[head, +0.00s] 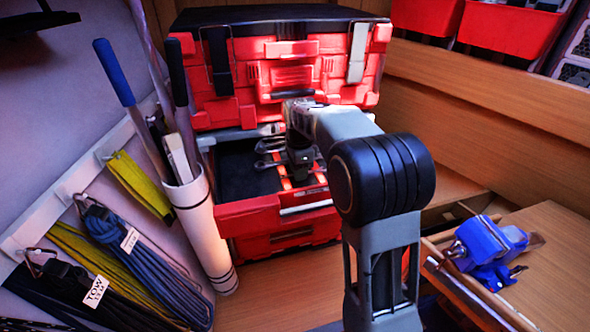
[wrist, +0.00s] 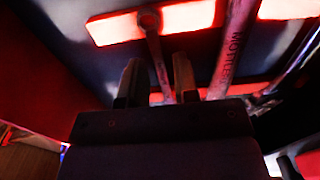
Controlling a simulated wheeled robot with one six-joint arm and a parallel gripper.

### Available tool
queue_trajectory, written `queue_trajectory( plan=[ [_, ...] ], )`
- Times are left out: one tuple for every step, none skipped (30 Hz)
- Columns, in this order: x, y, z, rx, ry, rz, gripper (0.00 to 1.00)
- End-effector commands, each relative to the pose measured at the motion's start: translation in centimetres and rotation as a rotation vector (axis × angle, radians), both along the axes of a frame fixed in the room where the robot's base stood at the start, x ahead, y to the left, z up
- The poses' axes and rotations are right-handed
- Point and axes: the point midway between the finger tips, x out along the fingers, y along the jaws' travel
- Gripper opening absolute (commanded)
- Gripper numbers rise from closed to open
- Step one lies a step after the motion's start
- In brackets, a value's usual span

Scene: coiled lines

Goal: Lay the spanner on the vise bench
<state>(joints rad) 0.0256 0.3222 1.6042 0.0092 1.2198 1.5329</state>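Several metal spanners (head: 268,146) lie in the open drawer of the red tool chest. My gripper (head: 300,178) is lowered into that drawer, at the spanners' right. In the wrist view, my gripper (wrist: 157,85) has its two fingers apart. The slim shaft of one spanner (wrist: 156,52) runs between them, with no visible grip on it. A wider spanner with lettering (wrist: 232,48) lies to its right. The fingertips' depth relative to the shaft is hard to judge. The vise bench (head: 562,268) stands at the right, with a blue vise (head: 485,243) on its left part.
The red tool chest (head: 270,70) rises behind the drawer (head: 262,212). A white tube (head: 203,225) with long-handled tools stands close at the drawer's left. Coiled lines (head: 140,255) hang on the left wall. The bench top right of the vise looks clear.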

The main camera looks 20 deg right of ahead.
Motion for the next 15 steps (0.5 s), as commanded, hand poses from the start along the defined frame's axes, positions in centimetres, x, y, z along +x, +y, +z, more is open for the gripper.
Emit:
queue_trajectory(
  plan=[
    [0.0,0.0,0.0,0.0,0.0,0.0,0.33],
    [0.0,0.0,0.0,0.0,0.0,0.0,0.36],
    [0.0,0.0,0.0,0.0,0.0,0.0,0.36],
    [0.0,0.0,0.0,0.0,0.0,0.0,0.36],
    [0.0,0.0,0.0,0.0,0.0,0.0,0.36],
    [0.0,0.0,0.0,0.0,0.0,0.0,0.36],
    [0.0,0.0,0.0,0.0,0.0,0.0,0.36],
    [0.0,0.0,0.0,0.0,0.0,0.0,0.36],
    [0.0,0.0,0.1,0.0,0.0,0.0,0.36],
    [0.0,0.0,0.2,0.0,0.0,0.0,0.36],
    [0.0,0.0,0.3,0.0,-0.001,0.0,0.36],
    [0.0,0.0,0.6,0.0,-0.001,0.0,0.36],
    [0.0,0.0,0.8,0.0,-0.001,0.0,0.36],
    [0.1,0.0,1.1,0.0,-0.002,0.0,0.36],
    [0.1,0.0,1.7,0.0,-0.003,0.0,0.36]
  ],
)
